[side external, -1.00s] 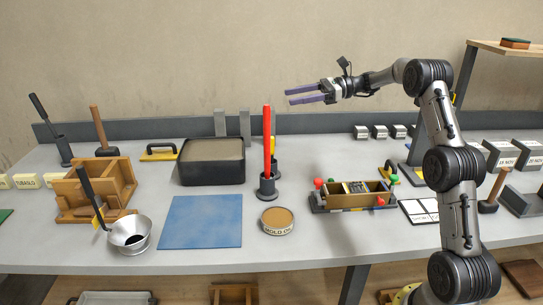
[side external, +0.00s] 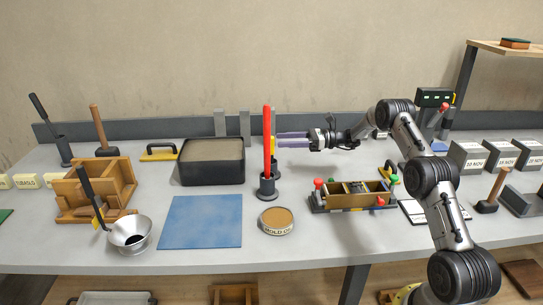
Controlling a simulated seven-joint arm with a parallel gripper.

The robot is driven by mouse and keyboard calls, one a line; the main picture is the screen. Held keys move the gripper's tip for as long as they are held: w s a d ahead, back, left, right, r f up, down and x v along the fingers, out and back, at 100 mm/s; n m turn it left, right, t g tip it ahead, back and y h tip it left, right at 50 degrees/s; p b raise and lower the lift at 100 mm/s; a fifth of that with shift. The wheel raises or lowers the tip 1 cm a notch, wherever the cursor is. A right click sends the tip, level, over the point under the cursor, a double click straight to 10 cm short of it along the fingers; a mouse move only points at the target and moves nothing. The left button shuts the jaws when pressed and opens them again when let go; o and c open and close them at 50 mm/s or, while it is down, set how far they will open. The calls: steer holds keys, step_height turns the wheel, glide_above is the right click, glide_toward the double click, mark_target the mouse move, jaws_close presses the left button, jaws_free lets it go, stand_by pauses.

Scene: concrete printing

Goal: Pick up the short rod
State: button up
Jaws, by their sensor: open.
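A tall red rod (side external: 267,145) stands upright in a dark round holder (side external: 267,188) near the middle of the table. Just behind it, mostly hidden by it, a shorter yellow rod (side external: 274,147) stands in a second dark holder (side external: 277,167). My gripper (side external: 280,139) is level, with its purple fingers pointing left. The fingers are open, and their tips are close to the top of the yellow rod, just right of the red rod. I cannot tell whether the tips are around the yellow rod or beside it.
A dark tray of grey material (side external: 211,171) stands left of the rods. A blue mat (side external: 200,222) and a round tin (side external: 277,220) lie in front. A wooden tool box (side external: 352,197) with colored knobs stands to the right, below my arm.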

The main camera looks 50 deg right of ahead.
steer(key=x, duration=0.7)
steer(key=shift+w, duration=0.5)
steer(key=shift+a, duration=0.1)
jaws_close()
steer(key=shift+r, duration=0.1)
stand_by(0.8)
